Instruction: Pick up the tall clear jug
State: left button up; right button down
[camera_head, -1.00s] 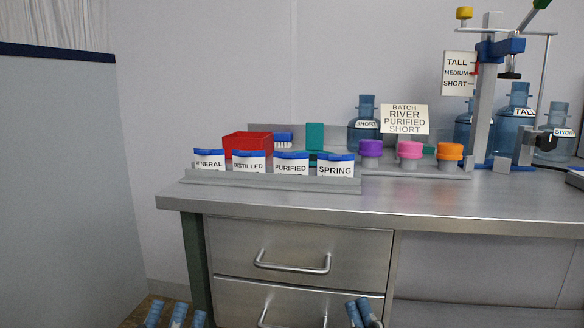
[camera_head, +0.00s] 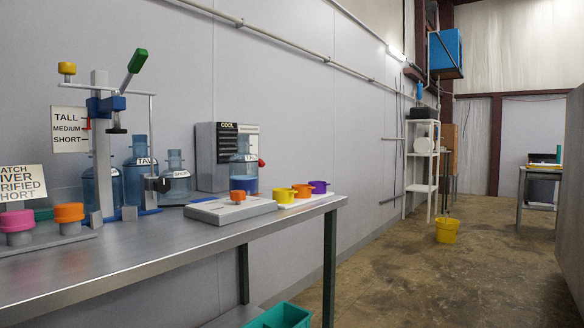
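A clear blue-tinted jug with a partly visible label reading "TAL" (camera_head: 139,181) stands upright on the steel bench, just right of the press post. A shorter jug labelled "SHORT" (camera_head: 177,187) stands to its right. Another jug (camera_head: 88,187) is partly hidden behind the press post, and its label cannot be read. Neither of my grippers is in view.
The press (camera_head: 100,150) with a green-handled lever (camera_head: 137,61) stands before the jugs. Coloured caps (camera_head: 302,190) sit on a white strip near the bench (camera_head: 150,255) end. A teal bin (camera_head: 280,316) is below. The floor rightward is open up to a yellow bucket (camera_head: 446,231).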

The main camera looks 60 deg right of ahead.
aim_at(243, 165)
jog(key=z, duration=1.45)
